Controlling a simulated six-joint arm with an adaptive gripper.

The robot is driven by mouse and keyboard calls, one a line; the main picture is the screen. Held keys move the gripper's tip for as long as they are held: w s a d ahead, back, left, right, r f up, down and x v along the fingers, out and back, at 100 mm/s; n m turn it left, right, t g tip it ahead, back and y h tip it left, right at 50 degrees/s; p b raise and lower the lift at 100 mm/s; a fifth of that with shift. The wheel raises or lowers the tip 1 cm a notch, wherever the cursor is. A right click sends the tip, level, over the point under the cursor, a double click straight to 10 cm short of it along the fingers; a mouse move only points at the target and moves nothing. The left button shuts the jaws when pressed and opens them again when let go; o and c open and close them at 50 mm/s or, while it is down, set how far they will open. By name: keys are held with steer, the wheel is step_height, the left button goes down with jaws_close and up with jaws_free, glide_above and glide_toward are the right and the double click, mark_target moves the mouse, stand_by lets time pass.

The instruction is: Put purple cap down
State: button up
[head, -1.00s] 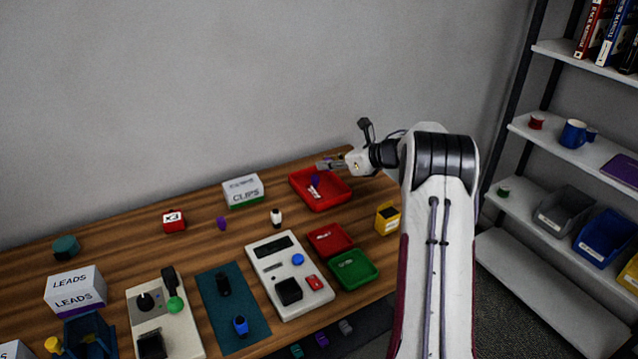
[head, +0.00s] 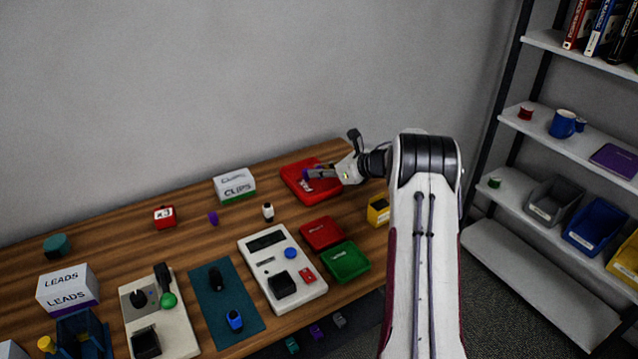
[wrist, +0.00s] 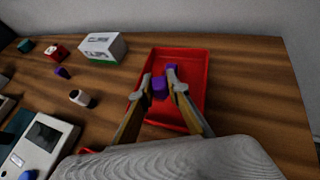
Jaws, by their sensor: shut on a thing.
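The purple cap (wrist: 159,88) is held between the two fingertips of my gripper (wrist: 159,80) in the wrist view. My gripper (head: 316,174) is shut on it, over the large red tray (wrist: 157,58) at the back of the table. That tray (head: 295,169) also shows in the head view, partly hidden by my gripper. A second purple piece (wrist: 172,68) shows just past the right fingertip, inside the tray's outline. I cannot tell whether the held cap touches the tray floor.
A CLIPS box (head: 235,185) stands left of the tray. A purple piece (head: 212,218), a white-and-black piece (head: 268,212) and a red X3 box (head: 164,217) are further left. A yellow box (head: 378,210) and small red (head: 322,233) and green (head: 345,262) trays stand in front.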

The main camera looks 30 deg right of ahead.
mark_target(319, 192)
steer(key=shift+f, duration=0.4)
steer(key=shift+f, duration=0.15)
steer(key=shift+f, duration=1.75)
steer(key=shift+f, duration=0.1)
steer(key=o, duration=0.8)
steer(key=shift+v, duration=0.8)
steer(key=v, duration=1)
steer(key=shift+s+d+r, duration=0.15)
steer(key=shift+r, duration=0.1)
